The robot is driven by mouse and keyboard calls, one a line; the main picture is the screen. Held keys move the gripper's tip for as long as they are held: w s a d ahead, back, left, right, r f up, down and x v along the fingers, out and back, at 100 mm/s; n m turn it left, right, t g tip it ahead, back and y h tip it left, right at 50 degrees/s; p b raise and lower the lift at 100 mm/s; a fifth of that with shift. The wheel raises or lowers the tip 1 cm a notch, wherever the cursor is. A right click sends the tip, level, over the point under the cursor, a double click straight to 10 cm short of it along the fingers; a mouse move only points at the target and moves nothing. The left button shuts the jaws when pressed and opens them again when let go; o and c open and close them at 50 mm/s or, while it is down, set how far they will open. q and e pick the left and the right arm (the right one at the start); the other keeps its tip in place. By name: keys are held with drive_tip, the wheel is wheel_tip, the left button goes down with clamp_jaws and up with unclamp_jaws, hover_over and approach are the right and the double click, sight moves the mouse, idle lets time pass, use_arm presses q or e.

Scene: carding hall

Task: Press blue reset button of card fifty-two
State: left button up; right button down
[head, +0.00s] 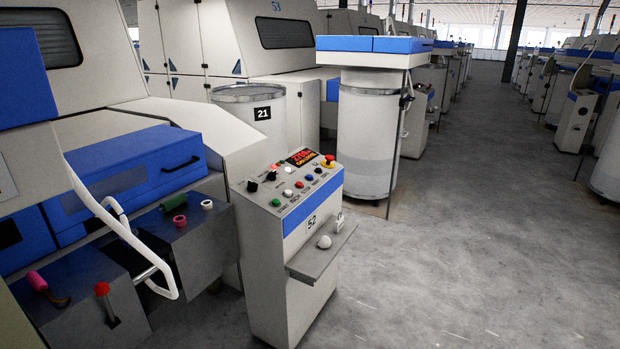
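The control pedestal of card fifty-two (285,255) stands in the middle of the head view, with "52" on its front below a blue band. Its sloped top panel holds several buttons and knobs. A small blue button (309,178) sits in the front row, right of a red button (299,185). A green button (275,202) is at the front left corner. A red and yellow mushroom button (328,161) is at the far right corner, beside a lit red display (301,157). Neither of my grippers is in view. Nothing covers the panel.
A small grey shelf (322,252) with a white ball-like item juts from the pedestal's front. A white bent rail (110,220) and the carding machine (130,170) are on the left. A can marked "21" (285,122) stands behind. Open floor (470,230) lies to the right.

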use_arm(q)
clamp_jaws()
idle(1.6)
